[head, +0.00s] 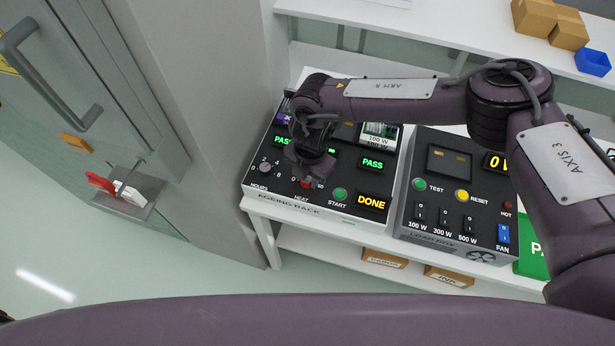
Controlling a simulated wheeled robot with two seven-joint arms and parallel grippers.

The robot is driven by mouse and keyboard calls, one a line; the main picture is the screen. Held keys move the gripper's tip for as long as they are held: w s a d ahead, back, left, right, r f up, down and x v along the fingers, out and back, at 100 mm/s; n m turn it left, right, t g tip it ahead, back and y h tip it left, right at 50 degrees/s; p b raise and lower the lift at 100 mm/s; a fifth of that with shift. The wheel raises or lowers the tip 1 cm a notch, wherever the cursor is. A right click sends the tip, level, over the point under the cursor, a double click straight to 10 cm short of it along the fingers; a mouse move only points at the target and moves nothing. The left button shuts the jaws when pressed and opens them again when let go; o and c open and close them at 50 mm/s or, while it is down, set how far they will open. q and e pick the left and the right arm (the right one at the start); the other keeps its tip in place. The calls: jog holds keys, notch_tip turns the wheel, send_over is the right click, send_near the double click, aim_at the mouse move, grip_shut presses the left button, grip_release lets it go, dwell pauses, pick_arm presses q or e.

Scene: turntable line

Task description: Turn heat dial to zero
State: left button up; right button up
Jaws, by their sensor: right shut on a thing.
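The ageing rack (289,210) is a dark panel on a white bench, with HOURS, HEAT and START labels along its front. My right gripper (308,174) reaches down over the HEAT position and is shut on the heat dial there. The gripper hides most of the dial, so its pointer and setting cannot be read. A bit of red (306,184) shows just below the fingers, above the HEAT label. My left gripper is not in view.
The hours dial (265,167) is left of my gripper; the green START button (340,194) and lit DONE display (371,202) are right. The load box (436,239) stands beside the rack. A grey door with a handle (52,75) is at far left.

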aim_at(309, 178)
jog(key=n+b, duration=0.6)
jog(key=shift+w+f+b, duration=0.15)
jog(key=shift+f+b, duration=0.05)
jog(key=shift+b, duration=0.15)
jog(key=shift+r+n+g+b, duration=0.15)
jog(key=shift+n+b, duration=0.7)
jog(key=shift+n, duration=0.2)
jog(key=shift+r+n+g+b, duration=0.1)
jog(key=shift+n+g+b, duration=0.05)
jog(key=shift+n+b, duration=0.8)
jog(key=o, duration=1)
jog(key=shift+d+r+b, duration=0.2)
jog(key=shift+r+b, duration=0.35)
jog(key=shift+r, duration=3.35)
